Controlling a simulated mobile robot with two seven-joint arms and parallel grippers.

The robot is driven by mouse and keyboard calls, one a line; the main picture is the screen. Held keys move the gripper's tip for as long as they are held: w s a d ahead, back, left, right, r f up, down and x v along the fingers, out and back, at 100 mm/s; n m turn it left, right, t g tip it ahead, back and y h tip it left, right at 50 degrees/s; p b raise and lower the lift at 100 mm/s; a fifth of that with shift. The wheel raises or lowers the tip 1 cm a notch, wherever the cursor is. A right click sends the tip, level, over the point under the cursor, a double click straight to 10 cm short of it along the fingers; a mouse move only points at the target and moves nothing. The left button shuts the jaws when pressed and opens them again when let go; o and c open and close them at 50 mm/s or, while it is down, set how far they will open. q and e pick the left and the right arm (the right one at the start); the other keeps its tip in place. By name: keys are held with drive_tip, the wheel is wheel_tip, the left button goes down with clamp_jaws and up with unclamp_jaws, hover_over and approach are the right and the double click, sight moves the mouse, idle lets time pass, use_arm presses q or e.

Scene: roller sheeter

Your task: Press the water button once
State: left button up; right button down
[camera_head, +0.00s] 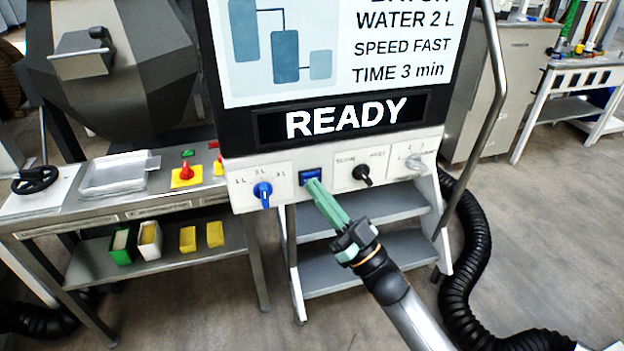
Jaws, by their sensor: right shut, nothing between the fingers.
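The water button (311,174) is a small dark blue square on the pale control panel (332,188), below the READY display (346,118). My right gripper (312,184) comes in from the lower right with its green fingers shut and empty. Its fingertips overlap the lower edge of the button in this view. I cannot tell whether they touch it or whether it is pressed in. My left gripper is not in view.
A blue knob (263,192) sits left of the button, a black knob (362,173) right of it. A red emergency button (186,172) is on the left bench. Grey steps (345,262) stand below the panel. A black hose (470,245) runs along the floor.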

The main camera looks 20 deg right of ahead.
drive_tip(key=shift+w, duration=0.15)
idle(0.4)
drive_tip(key=shift+s+p, duration=0.45)
drive_tip(key=shift+s, duration=0.45)
drive_tip(key=s+p, duration=0.2)
drive_tip(key=s, duration=0.3)
drive_tip(key=shift+d, duration=0.1)
idle(0.5)
